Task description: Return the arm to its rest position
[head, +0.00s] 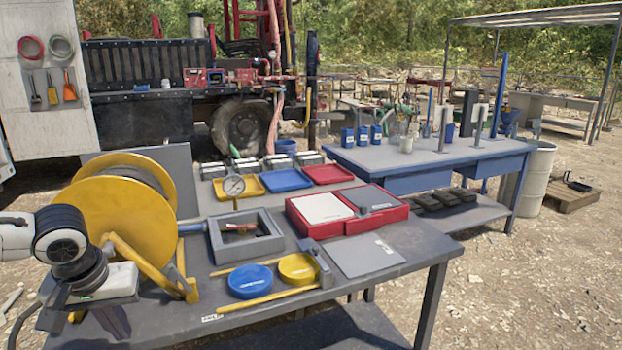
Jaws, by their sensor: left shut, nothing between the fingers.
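My left arm comes in from the left edge. Its white and black wrist hangs in front of the yellow reel. My left gripper (115,322) points down at the lower left, near the left end of the grey table (350,309). It is shut and holds nothing. Its fingers are small and dark here. My right gripper is not in view.
The yellow reel (115,215) stands close beside my left wrist. A blue bench (425,160) stands behind.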

